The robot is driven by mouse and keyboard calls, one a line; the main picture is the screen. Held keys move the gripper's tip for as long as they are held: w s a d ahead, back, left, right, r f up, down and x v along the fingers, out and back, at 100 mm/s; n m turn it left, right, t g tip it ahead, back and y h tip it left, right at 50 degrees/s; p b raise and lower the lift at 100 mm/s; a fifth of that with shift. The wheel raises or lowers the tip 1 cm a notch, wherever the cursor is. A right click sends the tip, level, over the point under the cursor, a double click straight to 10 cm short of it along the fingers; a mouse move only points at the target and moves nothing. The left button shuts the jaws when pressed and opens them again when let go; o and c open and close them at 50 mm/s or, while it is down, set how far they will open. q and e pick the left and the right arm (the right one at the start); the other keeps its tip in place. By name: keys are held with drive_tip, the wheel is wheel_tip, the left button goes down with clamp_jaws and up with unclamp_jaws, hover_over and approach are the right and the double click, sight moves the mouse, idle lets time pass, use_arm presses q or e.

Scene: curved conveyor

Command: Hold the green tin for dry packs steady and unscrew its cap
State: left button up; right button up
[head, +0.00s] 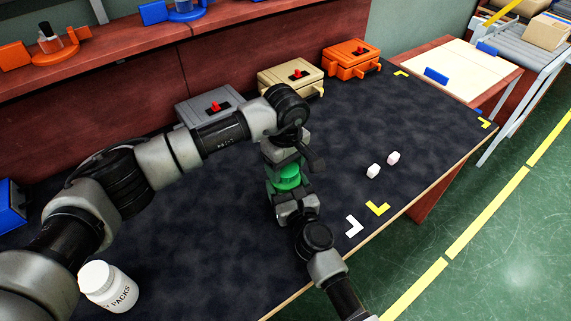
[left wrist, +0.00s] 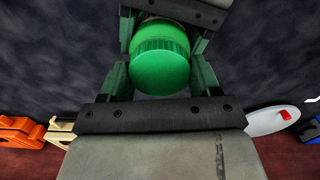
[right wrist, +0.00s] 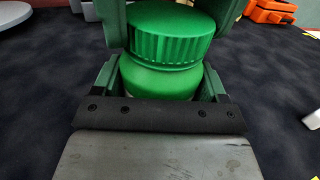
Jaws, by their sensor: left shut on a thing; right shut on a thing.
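The green tin (head: 287,180) stands between my two grippers over the dark mat, its lower part hidden by them in the head view. In the right wrist view its ribbed green cap (right wrist: 170,35) sits on top of the rounded green body (right wrist: 160,80). My left gripper (head: 283,163) is shut on the cap; the cap also shows between its fingers in the left wrist view (left wrist: 160,60). My right gripper (head: 289,192) is shut on the body, below the cap. I cannot tell how far the cap has turned.
A white jar (head: 108,287) marked PACKS stands at the near left. Two small white packs (head: 373,171) (head: 393,158) lie right of the tin. Grey (head: 207,103), beige (head: 290,75) and orange (head: 351,59) boxes line the back. The mat's right side is mostly clear.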

use_arm(q)
drive_tip(key=n, duration=0.8)
drive_tip(key=shift+n, duration=0.4)
drive_tip(key=n, duration=0.6)
drive_tip(key=shift+n, duration=0.3)
drive_tip(key=n, duration=0.6)
drive_tip(key=shift+n, duration=0.3)
drive_tip(key=n, duration=0.8)
drive_tip(key=shift+r+n, duration=0.1)
drive_tip(key=shift+n, duration=0.2)
drive_tip(key=shift+r, duration=0.2)
drive_tip(key=shift+r, duration=0.9)
